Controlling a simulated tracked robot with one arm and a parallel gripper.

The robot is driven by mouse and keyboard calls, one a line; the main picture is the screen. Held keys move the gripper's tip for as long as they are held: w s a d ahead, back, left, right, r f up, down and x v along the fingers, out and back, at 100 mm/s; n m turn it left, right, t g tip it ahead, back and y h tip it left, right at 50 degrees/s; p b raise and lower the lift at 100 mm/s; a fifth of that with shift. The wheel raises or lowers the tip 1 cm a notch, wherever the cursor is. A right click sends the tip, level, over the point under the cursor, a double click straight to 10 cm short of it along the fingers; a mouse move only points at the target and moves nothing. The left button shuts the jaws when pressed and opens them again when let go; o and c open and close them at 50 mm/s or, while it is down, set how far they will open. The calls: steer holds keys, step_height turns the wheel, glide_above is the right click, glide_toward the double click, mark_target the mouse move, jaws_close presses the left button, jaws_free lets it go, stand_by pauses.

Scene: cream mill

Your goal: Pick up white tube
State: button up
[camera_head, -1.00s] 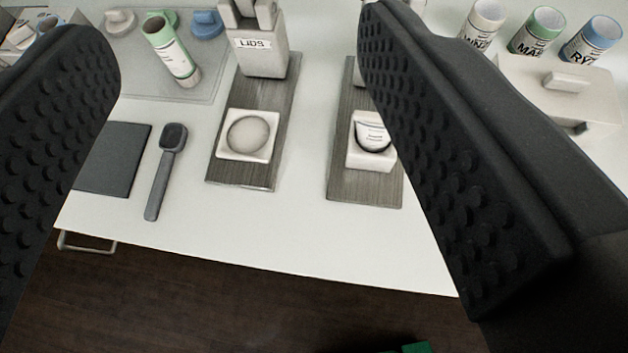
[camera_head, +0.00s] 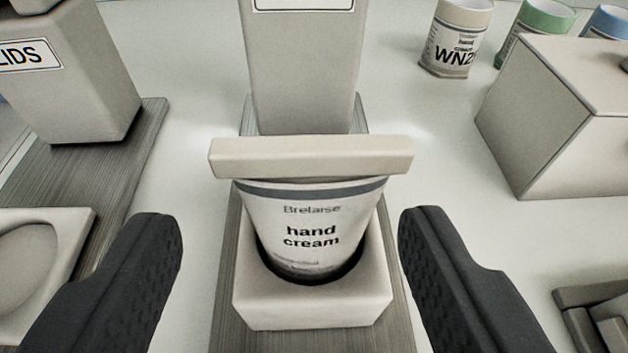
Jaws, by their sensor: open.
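The white tube (camera_head: 310,225), labelled "Brelaise hand cream", stands upright in a square cream holder (camera_head: 312,308) on a grey wood-grain base. A dark band runs round its upper part. A flat cream bar (camera_head: 312,157) lies across its top; I cannot tell if the bar touches the tube or belongs to the machine behind. My gripper (camera_head: 288,228) is open, with one black finger on each side of the tube and holder. Both fingers look apart from them. The tube's lower end is hidden inside the holder.
A cream column (camera_head: 305,75) rises behind the tube. The LIDS machine (camera_head: 75,75) and its dish holder (camera_head: 40,265) stand left. A cream box (camera_head: 560,115) is at right, with white, green and blue tubs behind. A grey object (camera_head: 595,315) lies lower right.

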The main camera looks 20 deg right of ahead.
mark_target(310, 173)
steer(key=shift+w+d+f, duration=0.15)
steer(key=shift+w, duration=0.4)
steer(key=w+d+f, duration=0.1)
steer(key=w+d+b, duration=0.1)
steer(key=w, duration=0.1)
steer(key=shift+f, duration=0.4)
steer(key=shift+w+d+f, duration=0.15)
steer(key=shift+w, duration=0.55)
steer(key=c, duration=1.1)
steer(key=shift+c, duration=0.2)
step_height(310, 173, up, 10)
steer(key=p, duration=0.3)
